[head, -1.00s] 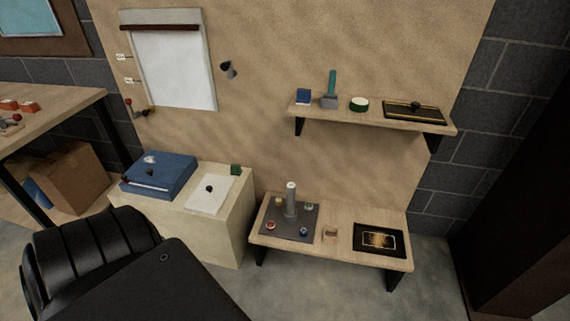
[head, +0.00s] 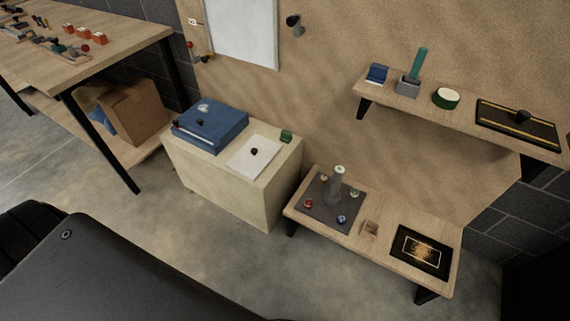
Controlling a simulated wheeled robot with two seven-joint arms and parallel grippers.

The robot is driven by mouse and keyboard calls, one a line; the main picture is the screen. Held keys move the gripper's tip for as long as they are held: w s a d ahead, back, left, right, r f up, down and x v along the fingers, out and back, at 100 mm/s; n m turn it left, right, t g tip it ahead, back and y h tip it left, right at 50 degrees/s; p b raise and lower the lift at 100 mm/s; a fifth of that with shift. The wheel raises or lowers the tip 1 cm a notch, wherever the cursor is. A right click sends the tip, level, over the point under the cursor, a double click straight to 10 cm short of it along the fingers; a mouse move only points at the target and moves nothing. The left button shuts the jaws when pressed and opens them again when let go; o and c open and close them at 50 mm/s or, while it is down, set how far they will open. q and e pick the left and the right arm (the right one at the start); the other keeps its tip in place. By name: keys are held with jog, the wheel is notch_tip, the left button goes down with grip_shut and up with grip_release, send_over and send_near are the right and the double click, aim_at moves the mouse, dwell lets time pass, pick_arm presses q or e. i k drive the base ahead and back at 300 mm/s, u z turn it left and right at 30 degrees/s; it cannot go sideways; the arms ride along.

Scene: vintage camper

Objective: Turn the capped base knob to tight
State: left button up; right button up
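A dark grey square base (head: 318,212) lies on the low wooden bench at the right. A pale grey post (head: 337,184) with a light cap stands upright on it, and several small knobs sit around the post, including a red one (head: 308,203) and a blue one (head: 341,220). A separate black knob (head: 254,152) sits on a white sheet on the pale cabinet. I cannot tell which knob is the capped base knob or how far any is turned. Neither of my grippers is in view.
The low bench (head: 420,226) also holds a small wooden block (head: 370,229) and a black framed panel (head: 421,251). The pale cabinet (head: 225,195) stands left of it, with a blue case (head: 211,126). A wall shelf (head: 460,110) hangs above. The concrete floor in front (head: 270,270) is clear.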

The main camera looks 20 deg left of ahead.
aim_at(323, 178)
jog(key=u, duration=0.3)
jog(key=i, duration=1.2)
jog(key=z, duration=0.35)
